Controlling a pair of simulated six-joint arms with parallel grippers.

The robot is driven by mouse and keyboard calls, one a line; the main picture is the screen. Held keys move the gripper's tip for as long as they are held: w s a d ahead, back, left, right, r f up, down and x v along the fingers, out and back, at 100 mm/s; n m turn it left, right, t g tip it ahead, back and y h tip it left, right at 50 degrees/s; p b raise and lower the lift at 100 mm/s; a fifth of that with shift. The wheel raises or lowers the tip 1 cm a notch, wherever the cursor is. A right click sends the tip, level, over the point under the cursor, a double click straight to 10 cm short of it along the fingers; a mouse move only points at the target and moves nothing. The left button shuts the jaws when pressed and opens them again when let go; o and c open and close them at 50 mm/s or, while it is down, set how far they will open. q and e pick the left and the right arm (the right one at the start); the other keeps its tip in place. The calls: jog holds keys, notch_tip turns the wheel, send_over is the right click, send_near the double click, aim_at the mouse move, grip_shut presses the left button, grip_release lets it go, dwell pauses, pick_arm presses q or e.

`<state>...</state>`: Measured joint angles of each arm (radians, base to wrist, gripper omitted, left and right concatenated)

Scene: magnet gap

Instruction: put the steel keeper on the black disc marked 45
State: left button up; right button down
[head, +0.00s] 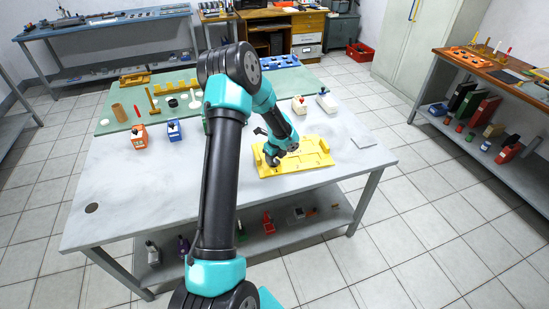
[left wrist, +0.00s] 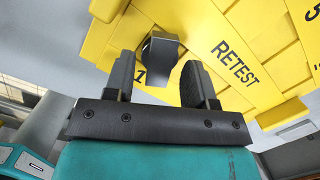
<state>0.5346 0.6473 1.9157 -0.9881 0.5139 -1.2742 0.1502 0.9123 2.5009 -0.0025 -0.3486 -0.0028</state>
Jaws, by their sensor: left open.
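My left gripper (head: 272,158) is low over the yellow tray (head: 318,157) on the grey table. It also shows in the left wrist view (left wrist: 155,82), with its two dark fingers open. A grey metal block (left wrist: 160,50), which looks like the steel keeper, stands between the fingertips, with a gap on each side. The yellow tray (left wrist: 215,50) behind it carries the word RETEST and the digits 1 and 5. A small black disc (head: 173,103) lies on the green mat; I cannot read any marking on it. My right gripper is not in view.
The green mat (head: 112,115) holds a tan cylinder (head: 119,112), a wooden post and pale discs. Orange (head: 139,138) and blue (head: 174,131) containers stand at its front edge. Two pale containers (head: 327,101) stand behind the tray.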

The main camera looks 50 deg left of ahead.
aim_at(278, 162)
pick_arm(q)
notch_tip(278, 162, up, 12)
jog(key=d, duration=0.1)
jog(key=shift+d, duration=0.4)
jog(key=shift+f, duration=0.15)
dwell(0.4)
jog(key=d+f+n, duration=0.1)
jog(key=d+f, duration=0.1)
jog(key=d, duration=0.1)
jog(key=d+f+n+h, duration=0.1)
jog(key=d+f, duration=0.2)
jog(key=d+f+n+h, duration=0.1)
jog(key=d+f, duration=0.2)
jog(key=shift+s+d, duration=0.1)
jog(key=shift+d, duration=0.3)
jog(key=s+d+f+n+h, duration=0.1)
jog(key=s+d+f+n, duration=0.4)
jog(key=d, duration=0.3)
jog(key=s+d+f+n+h, duration=0.1)
jog(key=s+d+f+n, duration=0.3)
jog(key=d, duration=0.4)
jog(key=s+d+f+n+h, duration=0.1)
jog(key=s+d+f+n, duration=0.4)
jog(key=s+d+n, duration=0.2)
jog(key=shift+d+f+n+t+h, duration=0.35)
jog(key=shift+d+n, duration=0.25)
jog(key=shift+d, duration=0.25)
jog(key=shift+s, duration=0.1)
